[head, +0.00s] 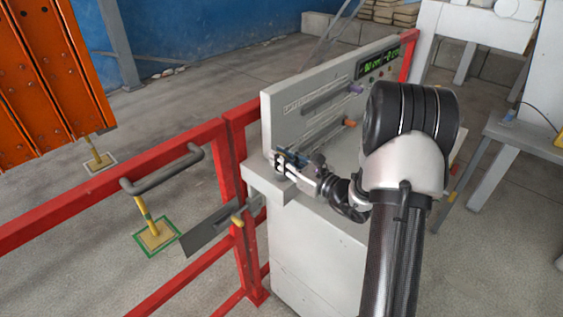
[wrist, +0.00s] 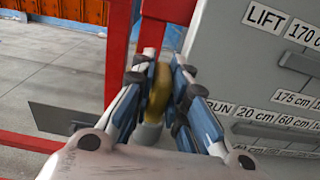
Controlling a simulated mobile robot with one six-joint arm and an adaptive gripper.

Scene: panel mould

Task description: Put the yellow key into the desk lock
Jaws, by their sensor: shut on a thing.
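The yellow key (wrist: 159,92) shows in the wrist view as a rounded, brownish-yellow head between my fingers. My gripper (wrist: 158,95) is shut on it. A short grey cylinder (wrist: 148,134), perhaps the desk lock, shows just beyond the key's lower end. I cannot tell whether the key is in it or only in front of it. In the head view my gripper (head: 284,163) is at the left front corner of the grey desk (head: 315,243), close to its top. The key and the lock are hidden or too small to tell there.
A labelled panel (head: 283,110) with slots, purple and orange knobs and a green display rises behind my gripper. Red railings (head: 232,150) stand close at the left, with a grey plate and a small yellowish fitting (head: 237,219). An orange panel (head: 50,70) stands upper left.

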